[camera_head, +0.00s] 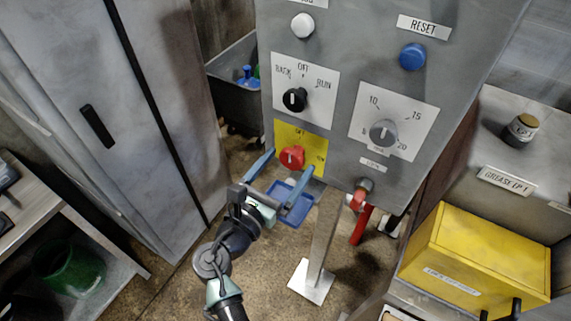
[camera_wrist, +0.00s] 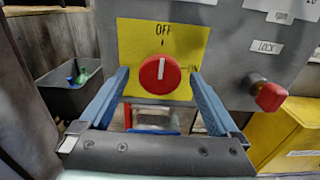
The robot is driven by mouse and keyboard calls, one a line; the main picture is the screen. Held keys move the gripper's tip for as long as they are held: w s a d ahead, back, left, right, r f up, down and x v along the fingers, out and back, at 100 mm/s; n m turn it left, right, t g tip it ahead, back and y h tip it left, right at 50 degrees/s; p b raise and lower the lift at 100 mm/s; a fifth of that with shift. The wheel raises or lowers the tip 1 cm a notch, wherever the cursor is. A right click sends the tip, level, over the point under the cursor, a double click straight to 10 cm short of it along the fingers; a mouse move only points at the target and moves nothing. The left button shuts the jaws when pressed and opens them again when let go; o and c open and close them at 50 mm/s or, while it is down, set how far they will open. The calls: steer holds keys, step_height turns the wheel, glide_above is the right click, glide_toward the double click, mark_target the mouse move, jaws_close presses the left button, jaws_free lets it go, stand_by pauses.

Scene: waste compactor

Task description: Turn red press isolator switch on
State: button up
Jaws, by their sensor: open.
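The red isolator switch (camera_head: 292,157) is a round knob on a yellow plate (camera_head: 314,153) at the lower left of the grey control panel (camera_head: 345,60). In the wrist view the red knob (camera_wrist: 159,74) has a white pointer line standing upright, toward the OFF label; an ON label, partly hidden, is at the right of the yellow plate (camera_wrist: 135,38). My gripper (camera_head: 284,173) is open, its two blue fingers spread left and right of the knob. In the wrist view the gripper (camera_wrist: 159,75) has the knob between its fingers, with a gap on each side.
A red lock knob (camera_head: 361,193) sticks out at the panel's lower edge, right of my gripper. Above the switch is a black selector (camera_head: 295,99); a grey dial (camera_head: 383,133) is to its right. A yellow box (camera_head: 475,262) stands at right, a grey cabinet (camera_head: 110,110) at left.

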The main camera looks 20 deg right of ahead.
steer(key=c, duration=1.4)
steer(key=shift+o, duration=0.2)
steer(key=shift+m, duration=0.3)
steer(key=m+b, duration=0.2)
steer(key=m, duration=0.1)
steer(key=shift+f+m+b, duration=0.2)
steer(key=shift+m+b, duration=0.1)
steer(key=shift+b, duration=0.05)
steer(key=m+b, duration=0.4)
steer(key=m, duration=0.1)
steer(key=m+b, duration=0.3)
steer(key=m, duration=0.1)
steer(key=shift+m+b, duration=0.35)
steer(key=shift+m, duration=0.05)
steer(key=shift+r+m+b, duration=0.1)
steer(key=shift+m+b, duration=1.45)
steer(key=shift+m, duration=0.35)
